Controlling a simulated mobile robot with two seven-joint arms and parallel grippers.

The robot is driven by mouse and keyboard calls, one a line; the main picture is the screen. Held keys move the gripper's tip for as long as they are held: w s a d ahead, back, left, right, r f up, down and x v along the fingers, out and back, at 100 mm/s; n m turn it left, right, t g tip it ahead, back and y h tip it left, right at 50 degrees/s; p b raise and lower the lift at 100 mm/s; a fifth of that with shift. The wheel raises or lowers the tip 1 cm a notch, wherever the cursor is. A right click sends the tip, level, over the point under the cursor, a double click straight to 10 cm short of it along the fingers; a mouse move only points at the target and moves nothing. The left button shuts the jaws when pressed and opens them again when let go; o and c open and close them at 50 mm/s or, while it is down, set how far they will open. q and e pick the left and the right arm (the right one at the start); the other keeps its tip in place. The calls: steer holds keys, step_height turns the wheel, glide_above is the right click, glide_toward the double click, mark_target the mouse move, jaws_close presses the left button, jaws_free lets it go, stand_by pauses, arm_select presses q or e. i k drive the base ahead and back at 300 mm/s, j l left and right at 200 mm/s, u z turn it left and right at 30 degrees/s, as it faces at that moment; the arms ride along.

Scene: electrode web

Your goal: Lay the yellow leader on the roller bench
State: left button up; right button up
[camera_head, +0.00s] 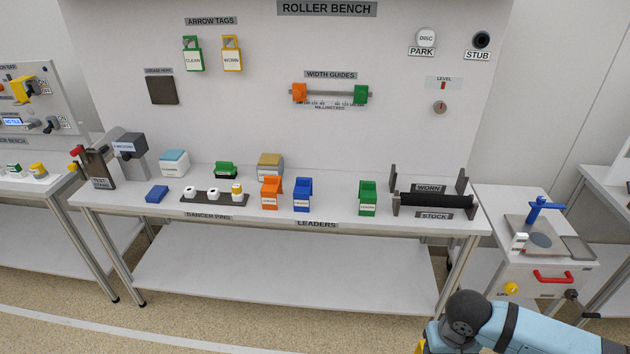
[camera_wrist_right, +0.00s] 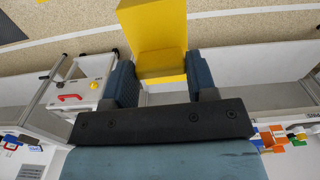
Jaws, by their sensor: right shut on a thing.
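My right gripper (camera_wrist_right: 162,70) is shut on the yellow leader (camera_wrist_right: 156,30), a plain yellow block whose far end runs out of the right wrist view. In the head view my right arm comes in at the lower right, in front of the bench, and only a sliver of yellow (camera_head: 432,336) shows beside it. The roller bench (camera_head: 340,236) is a long white table. On it stand an orange leader (camera_head: 270,193), a blue leader (camera_head: 302,195) and a green leader (camera_head: 368,198). A bare stretch lies between the blue and green ones. My left gripper is not in view.
A black roller on a stand (camera_head: 435,200) is at the bench's right end. A dark rack (camera_head: 214,198) with small white-topped items is left of the leaders. A side table (camera_head: 535,235) with a blue-handled device stands at the right. The lower shelf is empty.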

mark_target(336, 206)
steer(key=i+l+u, duration=0.2)
steer(key=i+u, duration=0.2)
steer(key=i+l+u, duration=0.4)
steer(key=i+j, duration=0.05)
